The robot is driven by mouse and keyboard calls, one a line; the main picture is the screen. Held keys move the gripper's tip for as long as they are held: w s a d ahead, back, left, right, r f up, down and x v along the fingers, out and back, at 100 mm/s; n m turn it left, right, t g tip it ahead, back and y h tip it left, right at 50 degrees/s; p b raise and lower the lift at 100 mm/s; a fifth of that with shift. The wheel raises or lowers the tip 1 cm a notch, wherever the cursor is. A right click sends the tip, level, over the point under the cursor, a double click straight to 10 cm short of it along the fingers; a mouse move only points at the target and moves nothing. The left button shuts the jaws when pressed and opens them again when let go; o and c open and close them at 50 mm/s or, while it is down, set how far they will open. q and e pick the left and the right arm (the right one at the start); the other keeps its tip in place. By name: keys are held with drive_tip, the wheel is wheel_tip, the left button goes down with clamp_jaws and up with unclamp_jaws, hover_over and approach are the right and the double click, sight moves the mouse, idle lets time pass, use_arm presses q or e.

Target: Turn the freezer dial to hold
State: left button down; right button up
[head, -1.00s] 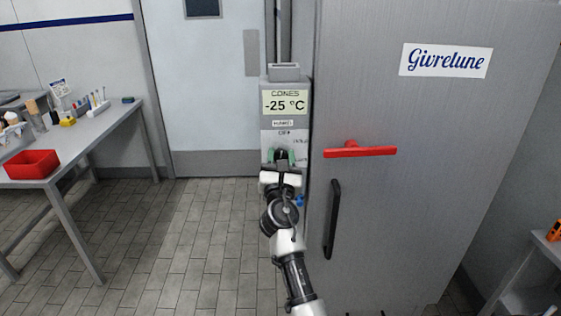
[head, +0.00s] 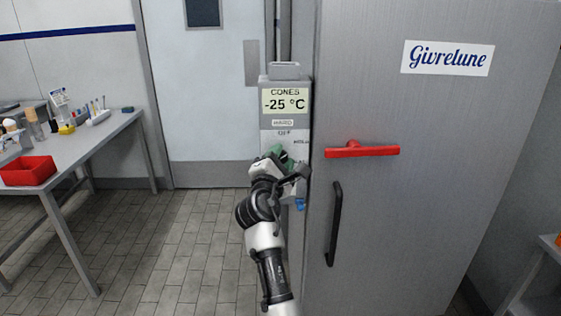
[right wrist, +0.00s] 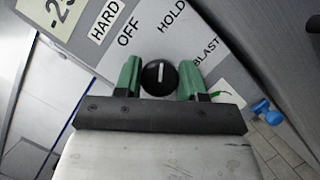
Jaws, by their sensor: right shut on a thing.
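The freezer control box (head: 290,107) shows "CONES -25 °C" on its display. In the right wrist view the dial (right wrist: 159,78) is a round black knob with a white pointer line. My right gripper (head: 280,154) is at the box, rolled to one side. Its green fingers (right wrist: 160,80) are shut on the knob, one on each side. In the head view the gripper hides most of the dial. My left gripper is out of view.
The freezer door (head: 430,190) stands right of the box, with a red lever (head: 362,152) and a black handle (head: 334,225). A small blue part (head: 300,204) is below the box. A table with a red bin (head: 28,171) is at left. The tiled floor between is clear.

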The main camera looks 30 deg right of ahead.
drive_tip(key=shift+m, duration=0.5)
drive_tip(key=o, duration=0.9)
